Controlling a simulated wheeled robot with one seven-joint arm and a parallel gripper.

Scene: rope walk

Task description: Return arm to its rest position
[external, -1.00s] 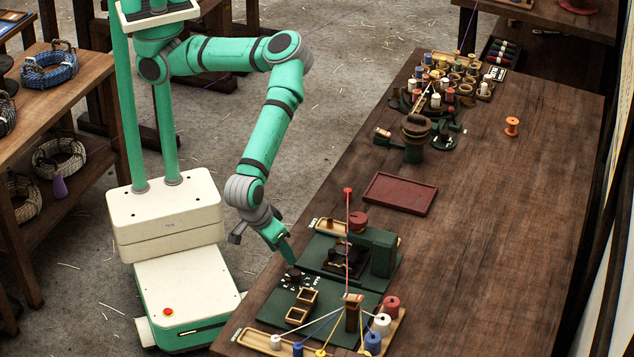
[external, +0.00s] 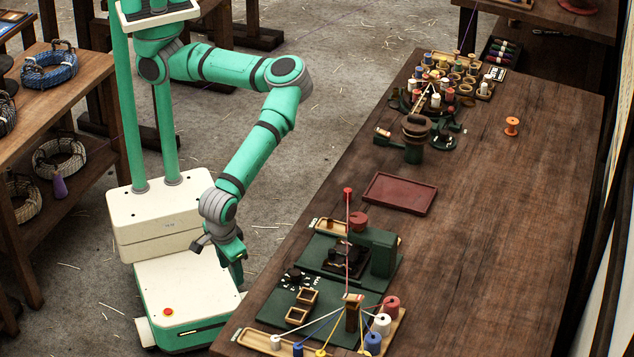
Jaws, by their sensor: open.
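My arm is green with dark bands and grey joints. It reaches out from my column, bends at the elbow and hangs down toward my base. My gripper (external: 238,272) is open, with nothing seen between its fingers. It hangs beside the table's left edge, above the right side of my white base, apart from the table and the things on it. The exact gap between the fingers is small in this view.
The long wooden table (external: 520,200) holds a green rope-laying device (external: 378,255), spools and strands at its near end. A red tray (external: 400,194) lies mid-table. An orange spool (external: 512,126) stands farther back. Shelves with rope coils (external: 50,68) stand at left. Open floor lies behind the arm.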

